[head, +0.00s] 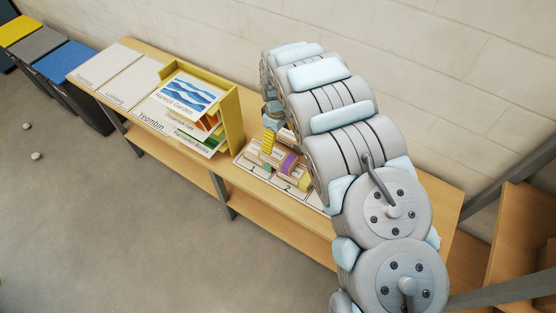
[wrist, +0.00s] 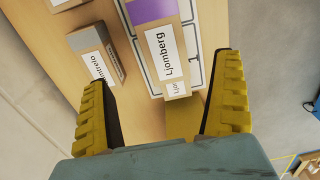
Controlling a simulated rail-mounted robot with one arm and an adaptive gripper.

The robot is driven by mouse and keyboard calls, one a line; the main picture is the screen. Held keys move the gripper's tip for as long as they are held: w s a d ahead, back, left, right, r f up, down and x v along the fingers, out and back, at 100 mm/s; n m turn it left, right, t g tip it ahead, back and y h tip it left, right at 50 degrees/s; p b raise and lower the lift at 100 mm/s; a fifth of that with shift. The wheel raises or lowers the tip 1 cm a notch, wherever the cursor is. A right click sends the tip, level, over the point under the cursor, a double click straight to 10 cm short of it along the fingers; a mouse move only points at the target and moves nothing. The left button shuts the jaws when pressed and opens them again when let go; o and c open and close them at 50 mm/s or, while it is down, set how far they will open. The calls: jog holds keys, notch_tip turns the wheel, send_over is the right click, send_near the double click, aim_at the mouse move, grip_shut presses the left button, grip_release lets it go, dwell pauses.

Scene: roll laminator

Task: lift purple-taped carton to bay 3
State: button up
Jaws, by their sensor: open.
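The purple-taped carton (head: 289,163) lies among light-coloured cartons on the wooden bench, behind the marked bay 2. In the wrist view, a carton with purple tape (wrist: 150,10) and a white label reading "Ljomberg" lies beyond the fingers. My gripper (head: 268,142) has ridged yellow fingers and is above the left end of the carton group. In the wrist view my gripper (wrist: 165,78) is open, with its fingers wide apart and nothing clearly held. Bays 1 and 2 are marked on a white sheet (head: 270,180). Bay 3 is hidden or cannot be made out behind my arm.
A grey-taped carton (wrist: 98,52) lies beside the left finger. A yellow-taped carton (head: 304,183) is near bay 2. A yellow rack (head: 232,118) with posters stands left of the cartons. A wall (head: 440,50) runs behind the bench. Bins (head: 66,65) stand far left.

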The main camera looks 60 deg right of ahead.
aim_at(278, 154)
jog(key=shift+f, duration=2.75)
jog(key=shift+s+a+f, duration=0.15)
jog(key=shift+f, duration=0.55)
jog(key=shift+s+a+f, duration=0.1)
jog(key=shift+a+f, duration=0.05)
jog(key=shift+f, duration=1.75)
jog(key=c, duration=1.3)
jog(key=shift+c, duration=0.2)
jog(key=shift+r, duration=0.15)
